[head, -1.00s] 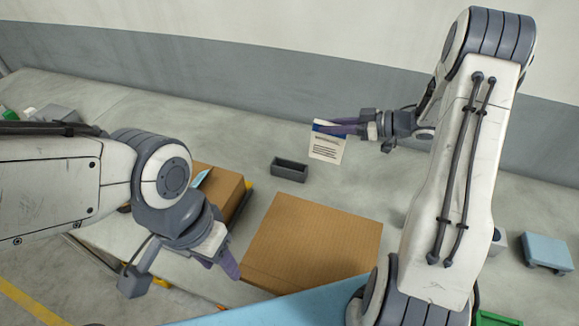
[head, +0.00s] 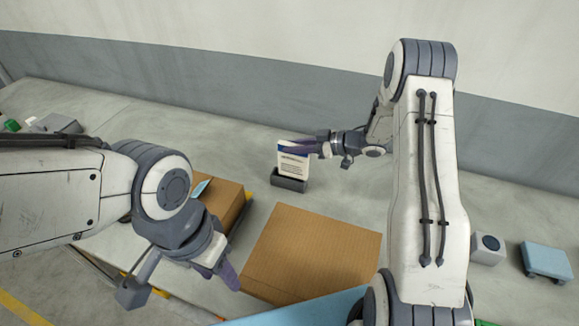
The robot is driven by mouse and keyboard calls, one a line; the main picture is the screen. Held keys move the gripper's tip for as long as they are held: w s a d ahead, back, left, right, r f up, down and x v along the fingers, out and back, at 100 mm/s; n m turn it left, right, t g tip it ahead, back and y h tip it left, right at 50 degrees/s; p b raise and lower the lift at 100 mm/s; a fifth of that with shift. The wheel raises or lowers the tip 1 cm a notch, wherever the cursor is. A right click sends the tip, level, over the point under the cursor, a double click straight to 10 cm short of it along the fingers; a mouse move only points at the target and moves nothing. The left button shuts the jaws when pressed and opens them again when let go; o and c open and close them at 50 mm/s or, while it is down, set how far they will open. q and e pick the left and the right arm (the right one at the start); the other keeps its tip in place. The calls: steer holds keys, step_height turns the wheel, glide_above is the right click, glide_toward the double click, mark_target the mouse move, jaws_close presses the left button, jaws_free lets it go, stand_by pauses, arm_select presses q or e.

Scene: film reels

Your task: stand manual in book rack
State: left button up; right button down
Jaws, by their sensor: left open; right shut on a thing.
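The manual (head: 293,164) is a white booklet with a blue top band and dark lines of text. My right gripper (head: 302,147) is shut on its upper part and holds it upright. The book rack (head: 289,184) is a small dark grey open box on the table. The manual's lower edge is at the rack, and the rack's front wall seems to hide it; I cannot tell how deep it sits. My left gripper (head: 228,272) is open and empty at the lower left, near the large cardboard box.
A large cardboard box (head: 312,250) stands in front of the rack. A smaller carton (head: 222,200) is to its left. A blue-topped item (head: 546,258) and a grey block (head: 487,248) are at the right. The table behind the rack is clear.

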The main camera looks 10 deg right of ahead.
mark_target(290, 157)
steer(key=f+b, duration=0.2)
steer(key=f, duration=0.1)
steer(key=w+a+f+b, duration=0.1)
steer(key=f+b, duration=0.1)
arm_select(q)
step_height(290, 157, down, 5)
steer(key=shift+r, duration=0.2)
arm_select(e)
steer(key=shift+r, duration=0.15)
steer(key=c, duration=0.7)
jaws_free()
steer(key=shift+f, duration=0.2)
